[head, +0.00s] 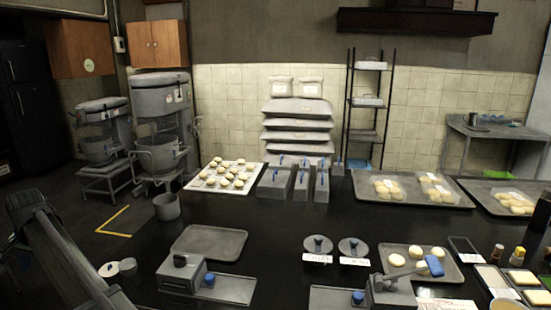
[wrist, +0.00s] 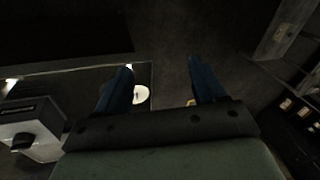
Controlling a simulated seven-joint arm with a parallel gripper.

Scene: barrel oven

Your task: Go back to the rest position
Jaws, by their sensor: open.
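My gripper (wrist: 158,66) shows in the wrist view with its two dark blue fingers spread apart. Nothing is held between them. A small white round thing (wrist: 140,94) shows beyond the left finger, apart from the gripper as far as I can tell. A dark floor or surface fills the view past the fingertips. I cannot make out my gripper for certain in the head view.
The black worktop (head: 290,230) holds a bare grey tray (head: 209,243), grey boxes with blue parts (head: 275,182), a tray of dough (head: 225,176) and bagged-bun trays (head: 412,192). A grey pot (head: 166,206) stands left. Bottles (head: 517,256) crowd the right.

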